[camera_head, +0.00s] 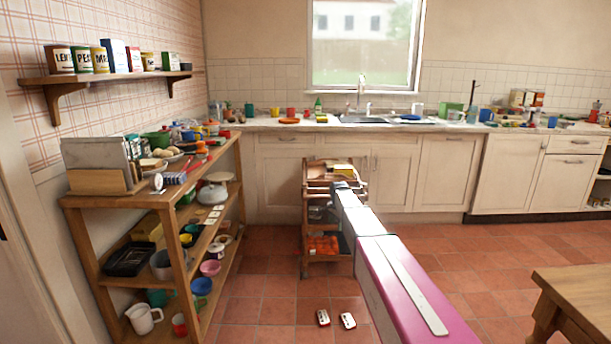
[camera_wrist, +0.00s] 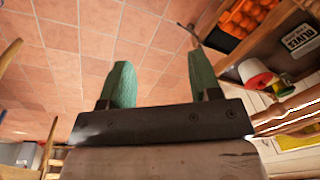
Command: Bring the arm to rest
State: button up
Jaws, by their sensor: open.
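My arm (camera_head: 385,270) stretches forward from the lower right of the head view. Its far end overlaps the small wooden trolley (camera_head: 306,225) by the counter. My gripper (camera_wrist: 161,72) shows in the wrist view with its two green fingers apart. Nothing sits between the fingers; red floor tiles show behind them. In the head view the fingers cannot be made out. The trolley's wooden edges appear close by on the right of the wrist view.
The trolley holds orange items (camera_head: 323,246). A loaded wooden shelf unit (camera_head: 170,205) stands left, and a wooden table (camera_head: 580,300) stands at lower right. Two small red-and-white items (camera_head: 347,320) lie on the floor. Open tiles lie between shelf and trolley.

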jog(key=s+d+f+n, duration=0.1)
jog(key=s+f+n, duration=0.1)
jog(key=s, duration=1.1)
jog(key=s+d+f+n+g, duration=0.1)
jog(key=s+n, duration=0.4)
jog(key=s, duration=0.9)
jog(key=s+d+f+n, duration=0.2)
jog(key=s+f+n, duration=0.1)
jog(key=s, duration=1)
jog(key=shift+s+d+n, duration=0.15)
jog(key=shift+s+n, duration=0.2)
jog(key=shift+n, duration=0.15)
jog(key=shift+f, duration=0.1)
